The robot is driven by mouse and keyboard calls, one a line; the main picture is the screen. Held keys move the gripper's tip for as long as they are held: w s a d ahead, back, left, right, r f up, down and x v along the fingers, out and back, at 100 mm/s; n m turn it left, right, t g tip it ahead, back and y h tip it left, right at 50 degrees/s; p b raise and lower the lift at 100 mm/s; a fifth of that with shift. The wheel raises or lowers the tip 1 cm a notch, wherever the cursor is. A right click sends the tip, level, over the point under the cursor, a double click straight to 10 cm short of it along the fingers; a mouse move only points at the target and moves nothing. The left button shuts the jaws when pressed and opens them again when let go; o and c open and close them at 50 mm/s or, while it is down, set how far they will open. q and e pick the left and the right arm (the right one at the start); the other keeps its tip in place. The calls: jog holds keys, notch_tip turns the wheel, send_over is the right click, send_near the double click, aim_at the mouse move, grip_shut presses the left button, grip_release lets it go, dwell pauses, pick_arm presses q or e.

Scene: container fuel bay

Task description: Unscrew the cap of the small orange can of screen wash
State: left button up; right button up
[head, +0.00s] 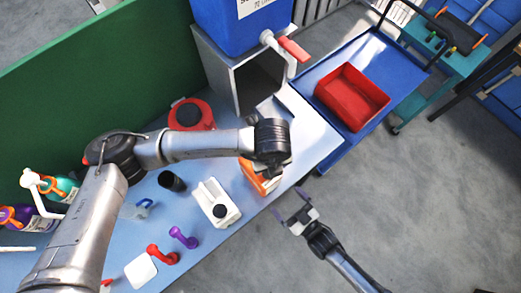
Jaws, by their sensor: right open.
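The small orange can (259,181) stands on the blue-grey bench near its front edge. My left wrist covers its upper part, and its cap is hidden. My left gripper (272,168) is right over the can, seen from above. Its fingers are hidden, so I cannot tell whether they are open, shut or touching the can. My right gripper (290,204) is open and empty, in front of the bench edge and a little to the lower right of the orange can, apart from it.
On the bench (232,243) are a white can (222,194), a red can (205,109), a black cup (172,181), and purple (183,237) and red (162,255) spouts. A blue tank (235,28) sits on a grey stand. A red tray (371,104) lies on a blue trolley.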

aim_at(274, 186)
jog(key=x, duration=1)
jog(key=shift+c, duration=0.3)
